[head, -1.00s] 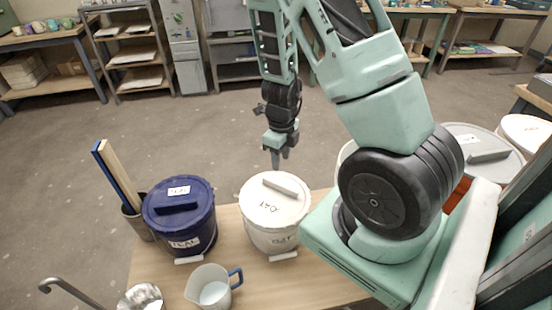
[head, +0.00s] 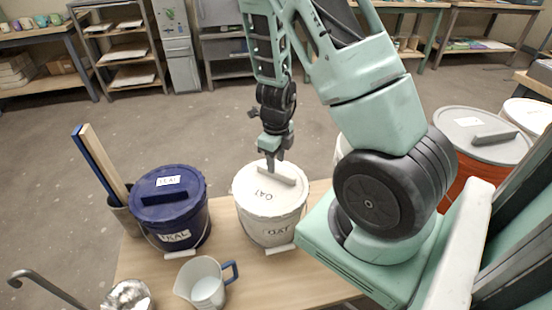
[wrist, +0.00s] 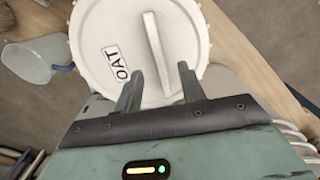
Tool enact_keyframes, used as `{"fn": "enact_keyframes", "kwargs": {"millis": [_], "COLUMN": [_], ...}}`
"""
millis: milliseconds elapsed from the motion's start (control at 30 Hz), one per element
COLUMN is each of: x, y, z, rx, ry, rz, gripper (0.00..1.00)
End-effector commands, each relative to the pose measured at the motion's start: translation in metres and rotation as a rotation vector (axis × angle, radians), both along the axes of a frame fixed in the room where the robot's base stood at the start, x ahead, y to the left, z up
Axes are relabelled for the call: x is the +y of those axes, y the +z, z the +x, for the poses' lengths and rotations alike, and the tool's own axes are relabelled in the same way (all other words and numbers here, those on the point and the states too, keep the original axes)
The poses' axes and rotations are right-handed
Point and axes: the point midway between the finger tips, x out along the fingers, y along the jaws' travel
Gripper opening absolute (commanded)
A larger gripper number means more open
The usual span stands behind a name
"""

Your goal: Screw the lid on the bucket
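The white bucket (head: 268,230) stands upright on the wooden table, with its white lid (head: 262,200) on top. The lid is marked OAT and has a straight raised grip bar (head: 281,174). In the wrist view the lid (wrist: 100,35) fills the upper middle, with the bar (wrist: 154,45) running lengthwise. My gripper (head: 272,166) is over the far part of the lid, close to the bar. In the wrist view my gripper (wrist: 158,88) is open, its two fingers apart on either side of the bar's near end. Whether the fingers touch the lid cannot be told.
A blue lidded bucket (head: 189,228) stands to the left, beside a holder with upright boards (head: 104,165). A jug with a blue handle (head: 205,284) and a metal bowl (head: 127,296) are in front. An orange bucket with a grey lid (head: 468,125) stands at the right, behind my arm.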

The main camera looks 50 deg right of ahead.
Motion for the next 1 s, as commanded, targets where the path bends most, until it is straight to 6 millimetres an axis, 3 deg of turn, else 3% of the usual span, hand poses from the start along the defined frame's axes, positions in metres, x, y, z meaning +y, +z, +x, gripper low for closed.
{"fn": "enact_keyframes", "kwargs": {"millis": [500,933,967,1000], "x": [0.000,0.000,0.000,0.000], "y": [-0.042,-0.047,-0.047,-0.047], "z": [0.000,0.000,0.000,0.000], "rx": [0.001,0.002,0.002,0.003], "ry": [0.000,0.000,0.000,0.000], "rz": [0.000,0.000,0.000,-0.001], "gripper": [0.40,0.40,0.37,0.26]}}
